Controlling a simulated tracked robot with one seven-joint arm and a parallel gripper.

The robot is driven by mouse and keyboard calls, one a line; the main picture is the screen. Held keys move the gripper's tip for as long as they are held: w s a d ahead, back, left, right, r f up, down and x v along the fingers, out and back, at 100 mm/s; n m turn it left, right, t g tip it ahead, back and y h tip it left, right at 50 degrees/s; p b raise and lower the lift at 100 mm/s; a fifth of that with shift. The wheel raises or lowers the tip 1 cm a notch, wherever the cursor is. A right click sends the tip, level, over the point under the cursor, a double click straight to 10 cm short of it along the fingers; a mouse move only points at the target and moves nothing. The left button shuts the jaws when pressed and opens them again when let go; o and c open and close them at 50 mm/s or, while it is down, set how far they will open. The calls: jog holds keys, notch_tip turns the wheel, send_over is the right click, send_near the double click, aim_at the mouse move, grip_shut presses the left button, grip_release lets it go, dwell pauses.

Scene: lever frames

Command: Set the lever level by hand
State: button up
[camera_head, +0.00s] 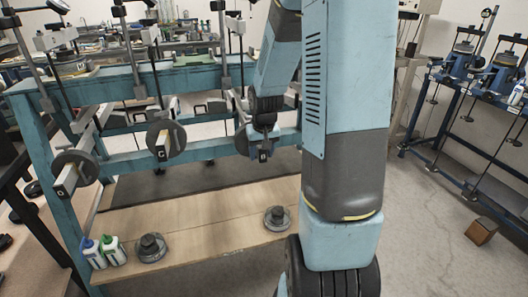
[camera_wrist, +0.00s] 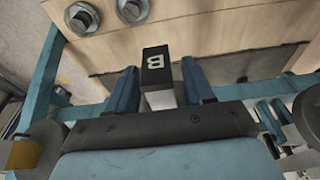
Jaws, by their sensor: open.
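A black lever end block marked "B" (camera_wrist: 157,68) lies between the two blue fingers of my gripper (camera_wrist: 160,88) in the wrist view. The fingers stand apart, with a visible gap on each side of the block. In the head view my gripper (camera_head: 264,122) is at the front of the right lever, whose dark end (camera_head: 263,154) shows just below it. Much of this lever is hidden by my arm, so I cannot tell its tilt. Two other levers, with round dark weights (camera_head: 166,140) and (camera_head: 76,168), stick out from the blue frame (camera_head: 150,80) to the left.
A wooden shelf (camera_head: 195,220) below carries two dark round weights (camera_head: 150,247) and (camera_head: 277,218), and two small bottles (camera_head: 103,250) at its left. A brown box (camera_head: 481,231) lies on the floor at the right. The floor right of my arm is mostly clear.

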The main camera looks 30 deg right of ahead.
jog(key=shift+r, duration=0.1)
jog(key=v, duration=1.3)
jog(key=shift+r, duration=0.25)
jog(key=s+a+r+n+t, duration=0.1)
jog(key=s+a+r, duration=0.3)
jog(key=s, duration=0.5)
jog(key=s+a+r+n+t, duration=0.1)
jog(key=s+a+r+t, duration=0.1)
jog(key=s+a+r, duration=0.3)
jog(key=shift+s+a+r, duration=0.35)
jog(key=shift+s, duration=2)
dwell(0.3)
